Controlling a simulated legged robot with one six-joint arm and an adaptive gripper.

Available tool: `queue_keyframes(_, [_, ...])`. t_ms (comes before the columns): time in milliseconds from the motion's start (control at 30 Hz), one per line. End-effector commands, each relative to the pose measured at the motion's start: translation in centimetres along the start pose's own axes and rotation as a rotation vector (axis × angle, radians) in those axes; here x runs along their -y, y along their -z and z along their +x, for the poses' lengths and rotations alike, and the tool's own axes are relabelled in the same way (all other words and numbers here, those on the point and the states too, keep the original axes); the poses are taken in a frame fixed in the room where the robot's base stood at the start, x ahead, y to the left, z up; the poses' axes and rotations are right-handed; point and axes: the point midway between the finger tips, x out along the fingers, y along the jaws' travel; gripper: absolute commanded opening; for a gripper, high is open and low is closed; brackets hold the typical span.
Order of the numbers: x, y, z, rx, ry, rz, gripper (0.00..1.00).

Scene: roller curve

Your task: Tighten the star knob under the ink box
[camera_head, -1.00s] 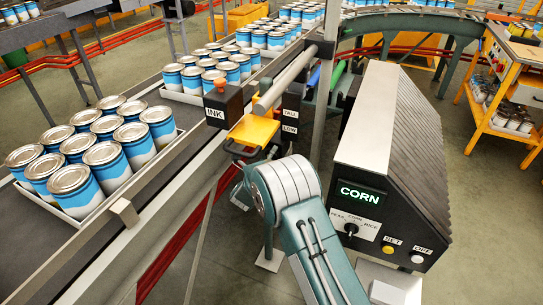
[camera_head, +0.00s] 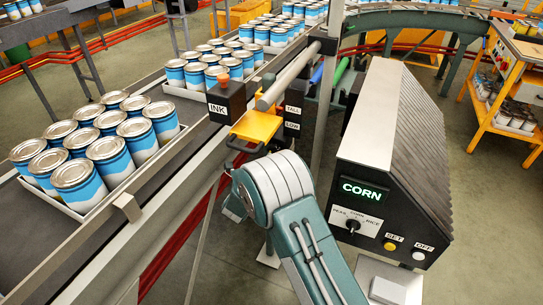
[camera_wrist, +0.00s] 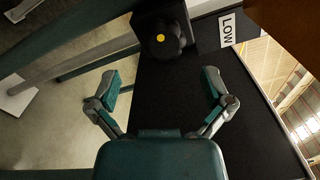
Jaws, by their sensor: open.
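The ink box (camera_head: 226,101) is black with a white INK label and an orange button on top, beside the conveyor in the head view. A dark star knob with a yellow centre (camera_wrist: 161,38) shows at the top of the wrist view, on a dark block. My gripper (camera_wrist: 162,82) is open and empty, its two fingers spread below the knob in that view and apart from it. In the head view my teal arm hides the gripper, and the knob cannot be made out there.
A yellow bracket (camera_head: 256,126) sits beside the ink box. Black TALL and LOW boxes (camera_head: 293,113) stand right of it; the LOW label (camera_wrist: 227,29) is close to the knob in the wrist view. The CORN control panel (camera_head: 368,195) stands right of my arm. Trays of cans ride the conveyor (camera_head: 97,234).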

Motion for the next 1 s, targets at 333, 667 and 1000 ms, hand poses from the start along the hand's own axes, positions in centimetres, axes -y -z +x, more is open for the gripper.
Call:
queue_keyframes(333, [-0.2,-0.1,-5.9,0.001,-0.003,0.0,1.0])
queue_keyframes(667, [-0.2,0.0,-6.6,0.0,-0.002,0.0,1.0])
queue_keyframes(1000, [-0.2,0.0,-6.6,0.0,-0.002,0.0,1.0])
